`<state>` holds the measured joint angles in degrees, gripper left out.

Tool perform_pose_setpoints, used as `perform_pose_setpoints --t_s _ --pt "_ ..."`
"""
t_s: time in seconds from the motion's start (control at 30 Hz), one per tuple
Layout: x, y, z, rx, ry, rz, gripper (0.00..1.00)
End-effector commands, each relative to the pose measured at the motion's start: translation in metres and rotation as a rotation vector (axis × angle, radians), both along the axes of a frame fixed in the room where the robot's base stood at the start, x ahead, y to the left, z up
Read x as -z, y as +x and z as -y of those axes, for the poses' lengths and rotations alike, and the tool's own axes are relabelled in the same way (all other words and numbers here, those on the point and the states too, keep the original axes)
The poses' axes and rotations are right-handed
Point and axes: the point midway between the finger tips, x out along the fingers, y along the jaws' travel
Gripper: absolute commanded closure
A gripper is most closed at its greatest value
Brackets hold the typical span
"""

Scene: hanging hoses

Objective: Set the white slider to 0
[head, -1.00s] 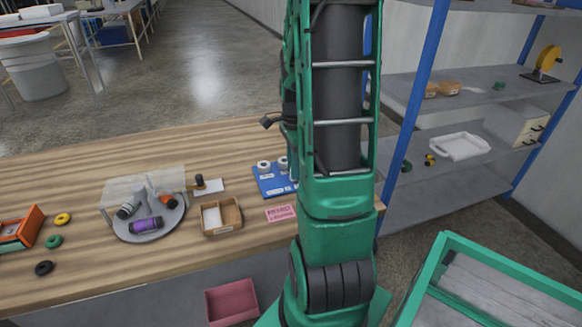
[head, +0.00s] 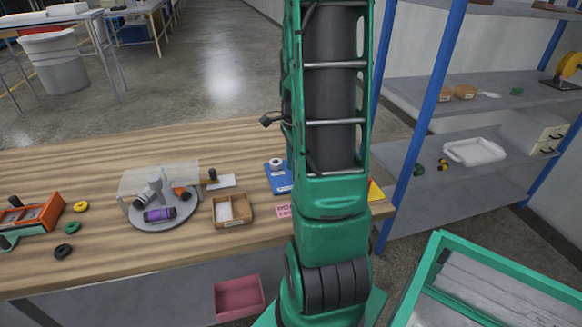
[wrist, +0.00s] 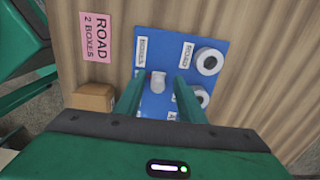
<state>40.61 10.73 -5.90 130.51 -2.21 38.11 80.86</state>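In the wrist view a blue panel (wrist: 154,46) with white labels lies on the wooden bench. A small pale piece (wrist: 158,84), probably the white slider, stands on it; its scale and setting cannot be read. My gripper (wrist: 158,79) is open, with one finger on each side of this piece in the picture. I cannot tell whether either finger touches it. Two round white knobs (wrist: 209,61) are on the panel, right of the fingers. In the head view the blue panel (head: 279,181) is partly hidden behind my arm, and the gripper is hidden.
A round grey tray (head: 150,224) of cylinders, an open wooden box (head: 232,209) and small rings (head: 81,206) are further left. Blue-post shelving (head: 425,110) stands at right.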

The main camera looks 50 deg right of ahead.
Motion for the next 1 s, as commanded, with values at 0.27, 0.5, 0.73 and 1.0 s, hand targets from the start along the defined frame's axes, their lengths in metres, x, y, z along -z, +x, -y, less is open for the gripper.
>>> perform_pose_setpoints --t_s 0.27,0.5,0.73,1.0 --pt "-0.006 -0.001 0.001 0.003 -0.001 -0.001 0.64" --pt "-0.044 0.000 0.001 0.002 -0.004 0.002 0.64" --pt "-0.084 0.001 0.000 0.001 -0.002 0.001 0.64" --pt "-0.106 0.001 0.000 0.001 0.000 -0.002 0.64"
